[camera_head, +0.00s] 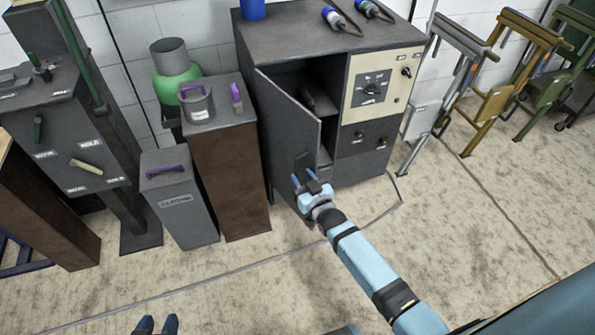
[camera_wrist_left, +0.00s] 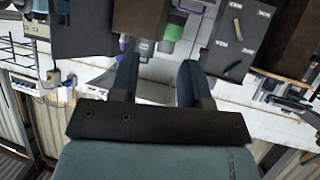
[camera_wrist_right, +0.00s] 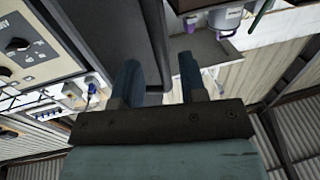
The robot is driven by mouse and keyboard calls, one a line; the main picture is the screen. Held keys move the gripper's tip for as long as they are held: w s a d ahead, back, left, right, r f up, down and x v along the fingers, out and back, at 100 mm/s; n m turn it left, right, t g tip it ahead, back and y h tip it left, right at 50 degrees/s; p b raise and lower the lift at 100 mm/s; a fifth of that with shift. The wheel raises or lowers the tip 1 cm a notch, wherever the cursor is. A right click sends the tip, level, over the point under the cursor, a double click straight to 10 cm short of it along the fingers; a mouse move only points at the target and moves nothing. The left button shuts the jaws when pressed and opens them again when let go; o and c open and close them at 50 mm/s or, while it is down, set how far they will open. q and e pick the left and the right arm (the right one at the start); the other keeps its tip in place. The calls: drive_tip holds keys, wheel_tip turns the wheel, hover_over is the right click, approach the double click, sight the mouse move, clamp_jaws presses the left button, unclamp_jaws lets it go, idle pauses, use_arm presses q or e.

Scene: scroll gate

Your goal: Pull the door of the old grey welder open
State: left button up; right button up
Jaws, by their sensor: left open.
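The old grey welder (camera_head: 374,105) is a dark grey cabinet with a cream control panel. Its grey door (camera_head: 290,125) stands partly open, swung out to the left, and the dark inside shows. The door's dark handle (camera_head: 303,160) is near its free edge. My right gripper (camera_head: 303,179) is open at the handle, low on the door. In the right wrist view, a dark bar of the door (camera_wrist_right: 158,60) appears between or just beyond the open fingers (camera_wrist_right: 160,75); contact cannot be told. My left gripper (camera_head: 157,324) is open and empty at the bottom of the head view, far from the welder.
A brown-sided cabinet (camera_head: 230,180) and a grey bin (camera_head: 180,203) stand left of the door. A green gas bottle (camera_head: 177,75) is behind them. Folded stands (camera_head: 450,80) are to the right. A cable (camera_head: 400,195) lies on the floor.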

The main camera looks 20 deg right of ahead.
use_arm(q)
drive_tip(key=shift+s+a+p, duration=0.1)
drive_tip(key=shift+a+p, duration=0.05)
drive_tip(key=shift+p, duration=0.55)
use_arm(e)
drive_tip(key=s+d, duration=0.1)
drive_tip(key=s, duration=0.9)
drive_tip(key=shift+s, duration=0.3)
drive_tip(key=shift+d, duration=0.1)
drive_tip(key=shift+c, duration=0.5)
